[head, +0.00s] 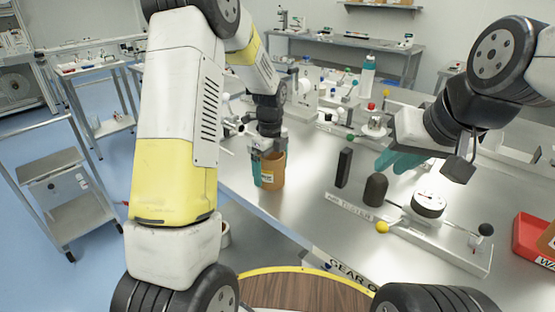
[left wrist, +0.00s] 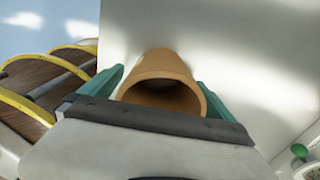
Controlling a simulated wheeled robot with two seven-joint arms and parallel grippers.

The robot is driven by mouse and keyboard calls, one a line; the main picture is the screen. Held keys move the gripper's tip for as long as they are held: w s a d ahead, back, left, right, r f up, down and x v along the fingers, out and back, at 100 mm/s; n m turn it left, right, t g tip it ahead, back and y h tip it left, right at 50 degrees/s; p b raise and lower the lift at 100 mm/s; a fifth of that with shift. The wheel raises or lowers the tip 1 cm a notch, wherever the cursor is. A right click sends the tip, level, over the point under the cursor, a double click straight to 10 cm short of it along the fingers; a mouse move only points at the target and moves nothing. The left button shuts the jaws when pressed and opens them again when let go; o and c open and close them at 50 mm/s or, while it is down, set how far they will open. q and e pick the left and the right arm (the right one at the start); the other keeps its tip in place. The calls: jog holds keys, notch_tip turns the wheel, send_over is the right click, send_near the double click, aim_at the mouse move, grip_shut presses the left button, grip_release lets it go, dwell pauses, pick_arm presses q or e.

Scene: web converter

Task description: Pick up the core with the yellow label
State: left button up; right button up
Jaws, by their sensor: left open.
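The core (head: 277,171) is a tan hollow cylinder standing upright on the grey bench, with a yellow label (head: 267,178) on its near side. My left gripper (head: 266,168) is open and points down over it, with its teal fingers on either side of it. In the left wrist view the core (left wrist: 160,64) lies between the two teal fingers, its open end facing the camera. I cannot tell whether the fingers touch it. My right gripper (head: 400,161) hangs above the bench on the right, with teal fingers and no visible object; its opening is unclear.
A black block (head: 344,167) and a dark rounded cylinder (head: 375,189) stand right of the core. A dial gauge fixture (head: 429,204) and a red bin (head: 533,238) are further right. Bottles and fixtures line the back. The bench just right of the core is clear.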

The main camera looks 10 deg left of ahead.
pick_arm(q)
jog(key=shift+f, duration=0.85)
jog(key=c, duration=1.4)
jog(key=shift+r, duration=0.1)
jog(key=shift+c, duration=0.2)
